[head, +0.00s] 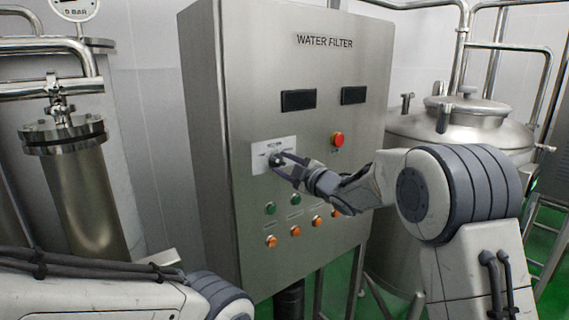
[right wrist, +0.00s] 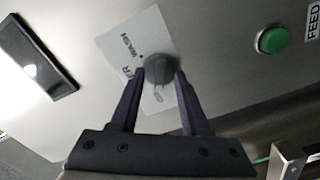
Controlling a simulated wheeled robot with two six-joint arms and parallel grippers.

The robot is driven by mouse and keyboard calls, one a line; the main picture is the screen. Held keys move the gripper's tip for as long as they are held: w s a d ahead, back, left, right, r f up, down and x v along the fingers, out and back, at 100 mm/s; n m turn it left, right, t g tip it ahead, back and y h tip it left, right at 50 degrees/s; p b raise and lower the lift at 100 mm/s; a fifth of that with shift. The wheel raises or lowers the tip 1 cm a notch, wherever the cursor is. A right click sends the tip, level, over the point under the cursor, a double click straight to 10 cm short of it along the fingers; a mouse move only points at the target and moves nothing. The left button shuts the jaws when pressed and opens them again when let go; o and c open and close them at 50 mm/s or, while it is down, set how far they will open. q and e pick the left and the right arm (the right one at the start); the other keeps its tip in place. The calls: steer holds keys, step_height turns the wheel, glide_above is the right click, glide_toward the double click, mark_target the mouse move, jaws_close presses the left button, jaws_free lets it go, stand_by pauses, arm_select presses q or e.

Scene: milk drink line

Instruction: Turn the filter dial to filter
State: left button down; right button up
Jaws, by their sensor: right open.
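The filter dial (right wrist: 159,70) is a dark round knob on a white label plate (head: 259,161) on the front of the steel water filter cabinet (head: 325,88). My right gripper (head: 280,163) is at the dial. In the right wrist view its two fingers (right wrist: 157,77) are open, one on each side of the knob; whether they touch it I cannot tell. The plate reads "WASH" and part of another word ending in "R", with the rest hidden by a finger. The dial's pointer direction is unclear. My left arm shows at the lower left of the head view, its gripper out of frame.
A red button (head: 337,139) sits right of the dial. Green buttons (head: 270,208) and orange buttons (head: 271,241) lie below, near my right forearm. Two dark displays (head: 298,100) are above. A steel filter housing (head: 82,185) stands left, a steel tank (head: 460,128) right.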

jaws_close()
steer(key=shift+m, duration=0.4)
steer(key=m+p, duration=0.1)
steer(key=m, duration=0.3)
steer(key=shift+r+m, duration=0.1)
steer(key=shift+m, duration=0.2)
steer(key=m+p, duration=0.2)
steer(key=m, duration=0.4)
steer(key=shift+m, duration=0.3)
jaws_free()
